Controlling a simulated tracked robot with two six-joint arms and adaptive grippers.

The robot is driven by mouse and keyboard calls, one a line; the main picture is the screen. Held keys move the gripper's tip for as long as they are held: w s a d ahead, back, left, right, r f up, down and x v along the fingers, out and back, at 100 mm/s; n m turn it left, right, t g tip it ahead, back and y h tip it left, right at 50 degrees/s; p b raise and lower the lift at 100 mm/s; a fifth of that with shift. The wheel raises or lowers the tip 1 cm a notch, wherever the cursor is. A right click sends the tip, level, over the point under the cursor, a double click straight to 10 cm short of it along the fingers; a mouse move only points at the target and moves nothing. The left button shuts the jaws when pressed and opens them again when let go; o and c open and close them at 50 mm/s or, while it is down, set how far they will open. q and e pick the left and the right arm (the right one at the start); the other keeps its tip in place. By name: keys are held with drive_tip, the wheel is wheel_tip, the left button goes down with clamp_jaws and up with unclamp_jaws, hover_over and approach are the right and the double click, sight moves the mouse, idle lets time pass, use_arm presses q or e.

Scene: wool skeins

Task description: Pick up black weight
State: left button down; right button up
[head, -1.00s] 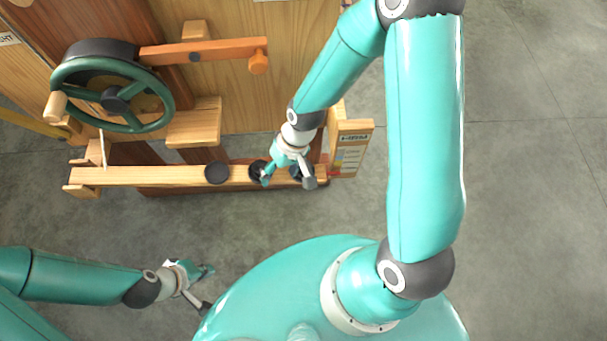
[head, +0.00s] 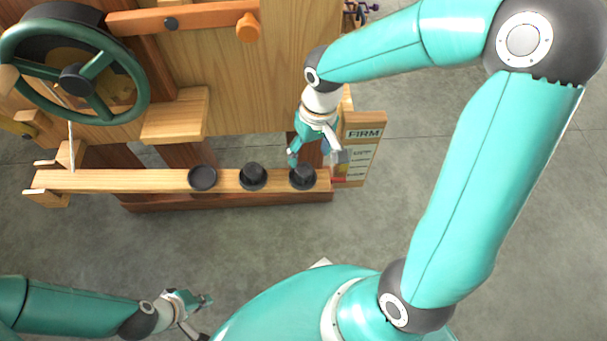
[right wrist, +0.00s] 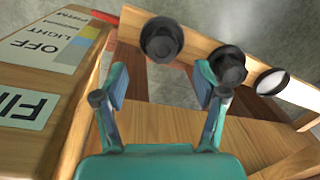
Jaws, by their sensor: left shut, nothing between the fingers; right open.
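Two black weights with raised knobs, a middle one (head: 252,177) and a right one (head: 303,177), sit on a pale wooden rail. A flatter dark disc (head: 203,178) sits left of them. In the right wrist view the right weight (right wrist: 162,38) is beyond the gap between my fingertips, and the middle weight (right wrist: 228,65) is near one fingertip. My right gripper (head: 316,157) is open and empty, just behind the rail near the right weight; its fingers also show in the right wrist view (right wrist: 162,82). My left gripper (head: 203,312) is shut and empty at lower left, away from the rail.
The wooden rail (head: 110,179) runs along the machine's front. A green handwheel (head: 18,45) and an orange lever (head: 200,18) are at upper left. A sign marked FIRM (head: 363,135) stands at the rail's right end. Bare floor (head: 120,235) lies in front.

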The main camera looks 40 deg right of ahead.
sight(304, 166)
wheel_tip(304, 166, down, 2)
drive_tip(key=shift+a+f, duration=0.15)
drive_tip(key=shift+f, duration=0.05)
drive_tip(key=f, duration=0.1)
drive_tip(key=f+b, duration=0.1)
drive_tip(key=f, duration=0.1)
drive_tip(key=w+f+b, duration=0.1)
drive_tip(key=f, duration=0.1)
drive_tip(key=shift+a, duration=0.3)
clamp_jaws()
